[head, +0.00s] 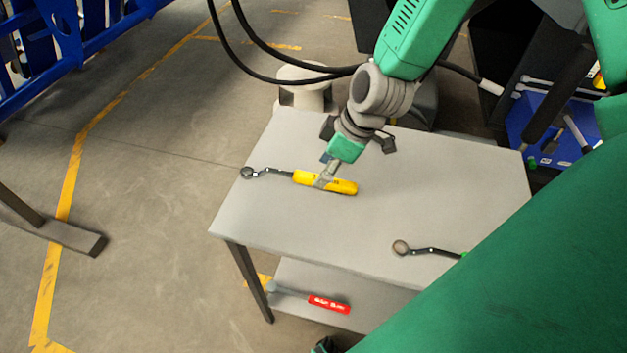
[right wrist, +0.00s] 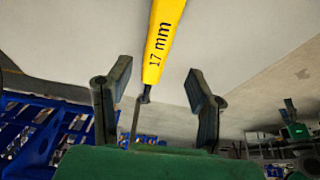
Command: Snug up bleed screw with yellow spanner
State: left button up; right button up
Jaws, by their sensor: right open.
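The yellow spanner (head: 340,186) lies on the grey table, with its dark ring end (head: 248,173) toward the left. Its handle (right wrist: 163,40) reads "17 mm" in the right wrist view. My right gripper (head: 326,177) is over the yellow handle in the head view. In the right wrist view my right gripper (right wrist: 158,92) has its two fingers apart, one on each side of the spanner's line, with the handle beyond them. Contact with the handle cannot be told. My left gripper is not seen. I cannot make out the bleed screw.
The grey table (head: 290,225) has free room in its middle. Another ring spanner (head: 428,249) lies at right, partly hidden by a green body part of mine. A red-handled tool (head: 329,304) is on the lower shelf. A blue frame (head: 70,45) stands top left.

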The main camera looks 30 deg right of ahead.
aim_at(314, 176)
jog(key=x, duration=0.4)
jog(key=shift+w+d+b, duration=0.2)
jog(key=shift+w+b, duration=0.1)
jog(key=shift+w+a+f, duration=0.2)
jog(key=shift+f, duration=0.15)
grip_shut()
jog(key=shift+r, duration=0.1)
notch_tip(314, 176, up, 10)
jog(key=shift+p, duration=0.8)
jog(key=shift+s, duration=0.1)
